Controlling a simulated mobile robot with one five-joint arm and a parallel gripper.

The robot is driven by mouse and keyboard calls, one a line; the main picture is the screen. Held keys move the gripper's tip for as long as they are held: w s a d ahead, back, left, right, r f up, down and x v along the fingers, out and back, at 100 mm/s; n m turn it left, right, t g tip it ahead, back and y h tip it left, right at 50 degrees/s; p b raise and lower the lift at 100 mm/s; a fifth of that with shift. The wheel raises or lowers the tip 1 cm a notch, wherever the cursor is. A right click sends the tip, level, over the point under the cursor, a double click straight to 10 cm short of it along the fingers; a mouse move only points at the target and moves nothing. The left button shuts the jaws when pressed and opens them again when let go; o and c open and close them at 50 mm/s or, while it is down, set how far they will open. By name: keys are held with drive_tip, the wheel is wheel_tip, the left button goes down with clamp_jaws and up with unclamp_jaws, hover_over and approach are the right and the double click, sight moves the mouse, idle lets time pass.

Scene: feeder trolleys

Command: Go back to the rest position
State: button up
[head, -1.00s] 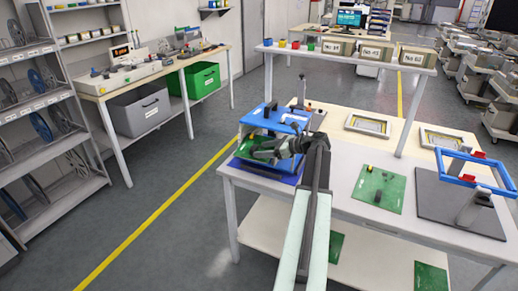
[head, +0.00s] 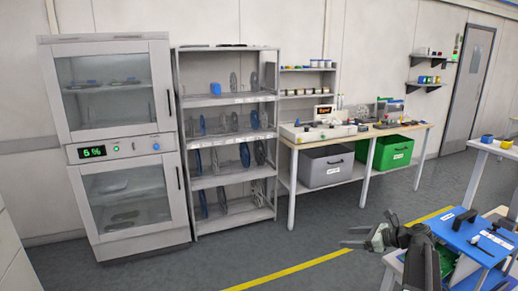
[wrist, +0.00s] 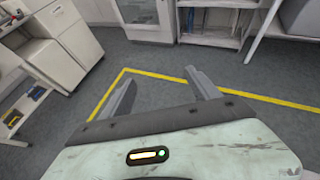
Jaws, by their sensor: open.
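My gripper (head: 362,238) shows at the lower right of the head view, beside the near workbench with the blue fixture. The blue fixture (head: 466,232) stands on the bench at the right edge, with a green board (head: 419,233) partly hidden behind my arm.
A glass-door cabinet (head: 118,143) reading 5% and a reel shelf (head: 227,185) stand along the wall. A side bench (head: 292,180) has a grey bin (head: 326,166) and a green bin (head: 393,152) below it. Open floor with a yellow line (head: 290,270) lies between.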

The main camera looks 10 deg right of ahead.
drive_tip(key=s+a+f+n+g+h+p, duration=0.15)
drive_tip(key=a+n, duration=0.25)
drive_tip(key=a, duration=0.6)
drive_tip(key=s+a+f+n+g, duration=0.2)
drive_tip(key=s+a+n+g, duration=0.15)
drive_tip(key=a, duration=0.75)
drive_tip(key=s+a+f+n+g+h+p, duration=0.15)
drive_tip(key=a+n, duration=0.35)
drive_tip(key=a, duration=0.5)
drive_tip(key=s+a+f+n+g+h, duration=0.2)
drive_tip(key=s+a+f+n, duration=0.1)
drive_tip(key=s+n, duration=0.3)
drive_tip(key=s+d+f+n+h, duration=0.1)
drive_tip(key=s+d+n+h, duration=0.2)
drive_tip(key=d+n, duration=0.4)
drive_tip(key=shift+s+d+n+g+h, duration=0.15)
drive_tip(key=shift+d+n+g+h, duration=0.2)
drive_tip(key=shift+n, duration=0.4)
